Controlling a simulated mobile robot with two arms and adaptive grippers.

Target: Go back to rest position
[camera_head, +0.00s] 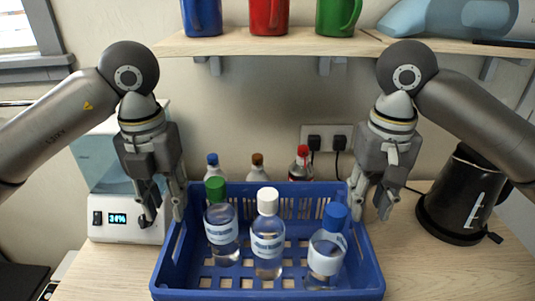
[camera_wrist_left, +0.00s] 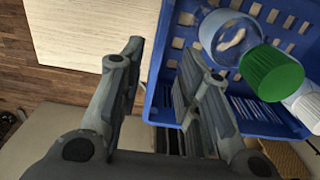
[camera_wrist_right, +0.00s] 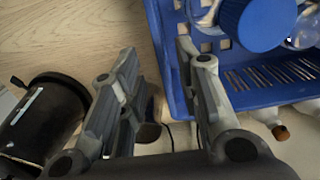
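My left gripper (camera_head: 163,208) points down at the left wall of the blue crate (camera_head: 270,293). It is open and empty, and its fingers also show apart in the left wrist view (camera_wrist_left: 165,60). My right gripper (camera_head: 372,208) points down at the crate's right wall. It is open and empty, with its fingers apart in the right wrist view (camera_wrist_right: 157,60). In both wrist views the crate's edge lies by one finger; I cannot tell whether the fingers touch it. The crate holds a green-capped bottle (camera_head: 221,225), a white-capped bottle (camera_head: 268,240) and a blue-capped bottle (camera_head: 326,255), all upright.
Several smaller bottles (camera_head: 300,165) stand behind the crate. A white appliance with a display (camera_head: 117,219) stands left, a black kettle (camera_head: 462,200) right. A shelf (camera_head: 270,43) with blue, red and green mugs hangs above. The table (camera_head: 440,272) is clear at front right.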

